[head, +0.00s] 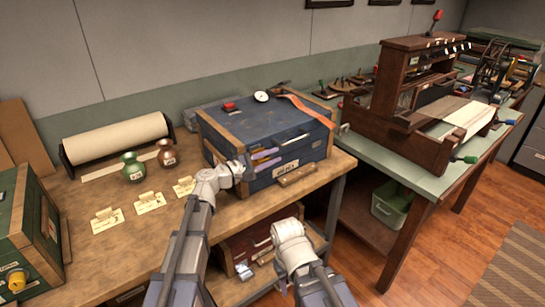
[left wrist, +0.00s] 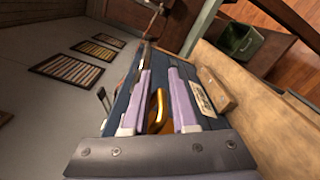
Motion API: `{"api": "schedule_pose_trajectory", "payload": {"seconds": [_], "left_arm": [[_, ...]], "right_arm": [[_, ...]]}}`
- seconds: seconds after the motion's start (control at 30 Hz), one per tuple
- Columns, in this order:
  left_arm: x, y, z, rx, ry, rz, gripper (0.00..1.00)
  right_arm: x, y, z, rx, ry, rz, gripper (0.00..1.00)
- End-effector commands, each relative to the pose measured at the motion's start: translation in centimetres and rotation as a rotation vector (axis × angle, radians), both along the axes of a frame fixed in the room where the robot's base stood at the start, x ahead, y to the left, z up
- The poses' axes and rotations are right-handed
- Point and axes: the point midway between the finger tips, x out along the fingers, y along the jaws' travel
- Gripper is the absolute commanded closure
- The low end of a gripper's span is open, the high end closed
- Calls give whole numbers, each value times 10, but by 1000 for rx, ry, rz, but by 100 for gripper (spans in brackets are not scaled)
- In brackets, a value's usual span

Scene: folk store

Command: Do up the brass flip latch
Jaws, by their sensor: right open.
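The brass flip latch (left wrist: 157,110) shows in the left wrist view on the front of the blue chest (left wrist: 122,105), standing out from its face. My left gripper (head: 269,158) is at the chest's front in the head view. Its two lilac fingers (left wrist: 165,97) lie on either side of the latch, with the latch nearer the left finger and a gap on its right. In the head view I cannot make out the latch behind the fingers. The blue chest (head: 245,128) has wooden edges and a shut lid. My right gripper (head: 288,229) is low, in front of the table edge, apart from the chest.
A wooden handle (head: 297,175) and white label (head: 285,170) are beside the left gripper. A dial (head: 262,96) and orange strap (head: 300,105) lie on the lid. Vases (head: 132,167), tags (head: 150,202) and a green chest (head: 30,235) stand left. A loom (head: 425,95) stands right.

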Motion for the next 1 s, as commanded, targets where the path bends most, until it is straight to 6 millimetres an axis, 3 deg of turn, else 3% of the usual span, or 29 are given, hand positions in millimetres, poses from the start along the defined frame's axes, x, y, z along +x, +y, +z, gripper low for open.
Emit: {"api": "schedule_pose_trajectory", "payload": {"seconds": [0.17,0.57,1.0], "left_arm": [[1,3,-2,5,0,6,58],[-3,4,0,3,-1,1,58],[-41,56,1,3,0,4,58]], "right_arm": [[0,0,-1,0,0,0,50],[0,0,0,0,0,0,50],[0,0,1,0,0,0,50]]}}
